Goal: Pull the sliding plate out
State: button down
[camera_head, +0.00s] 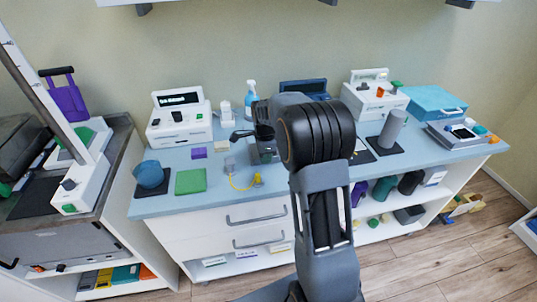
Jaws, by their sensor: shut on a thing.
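My arm reaches over the blue-grey counter (228,203), and its thick dark wrist hides much of the middle. My gripper (264,136) shows left of the wrist, pointing down over the counter, shut. A small grey piece (265,153) is just below it, where the jaws close. I cannot tell whether this grey piece is the sliding plate, as the contact is partly hidden. No other thing here is clearly a sliding plate.
On the right are a grey cylinder (392,129) and a blue case (432,103). Drawers are below. The front counter strip is clear.

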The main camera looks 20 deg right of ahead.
jog(key=shift+w, duration=0.2)
jog(key=c, duration=1.2)
grip_release()
jog(key=shift+o, duration=0.2)
notch_tip(320, 180, up, 14)
jog(key=shift+p, duration=0.4)
jog(key=shift+f, duration=0.1)
